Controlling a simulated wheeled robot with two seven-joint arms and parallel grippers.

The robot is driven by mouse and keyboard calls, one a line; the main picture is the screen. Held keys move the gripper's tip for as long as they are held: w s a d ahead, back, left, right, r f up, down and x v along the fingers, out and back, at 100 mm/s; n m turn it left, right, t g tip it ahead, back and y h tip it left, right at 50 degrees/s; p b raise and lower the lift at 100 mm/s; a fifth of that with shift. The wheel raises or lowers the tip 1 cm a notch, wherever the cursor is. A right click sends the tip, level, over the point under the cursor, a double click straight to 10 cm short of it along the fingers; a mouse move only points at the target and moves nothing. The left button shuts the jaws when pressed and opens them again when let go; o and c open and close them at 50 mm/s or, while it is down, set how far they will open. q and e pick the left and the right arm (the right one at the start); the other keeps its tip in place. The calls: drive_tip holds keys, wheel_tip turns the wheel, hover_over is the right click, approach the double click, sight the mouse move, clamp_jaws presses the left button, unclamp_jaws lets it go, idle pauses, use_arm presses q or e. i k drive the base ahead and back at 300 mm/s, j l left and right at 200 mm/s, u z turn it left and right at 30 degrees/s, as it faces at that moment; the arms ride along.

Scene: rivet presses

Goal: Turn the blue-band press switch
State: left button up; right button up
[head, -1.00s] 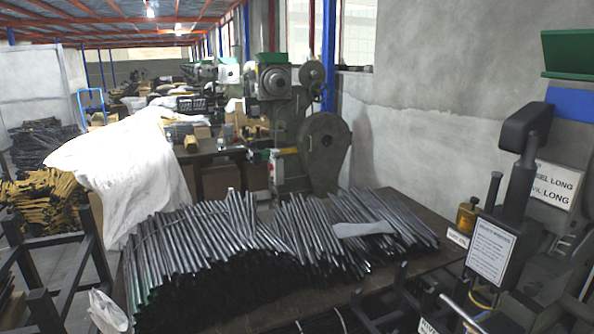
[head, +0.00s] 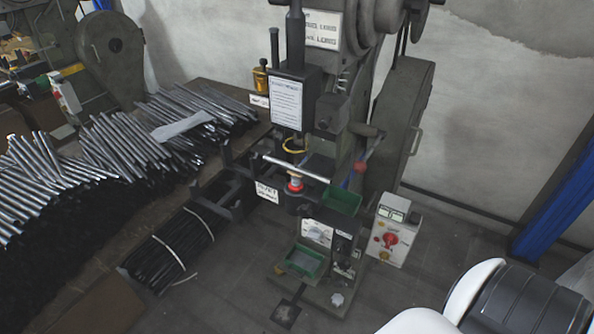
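A dark green-grey press (head: 345,60) stands in the middle of the head view, its top cut off by the frame. No blue band shows on the part in view. A pale switch box (head: 383,255) stands at the press's lower right, with a red rotary knob (head: 390,240) on a yellow plate and small meters above it. The knob's exact setting is too small to tell. Neither of my grippers is in view. A white and black rounded part, likely of my own arm, fills the bottom right corner, apart from the box.
Bundled metal rods (head: 120,145) cover a table at left. Black rods (head: 170,245) lie tied below it. Green trays (head: 305,262) sit at the press front. A second press (head: 105,60) with its own switch box (head: 64,95) stands far left. A blue post (head: 560,205) rises at right.

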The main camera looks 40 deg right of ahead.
sight(390, 239)
drive_tip(key=z, duration=2)
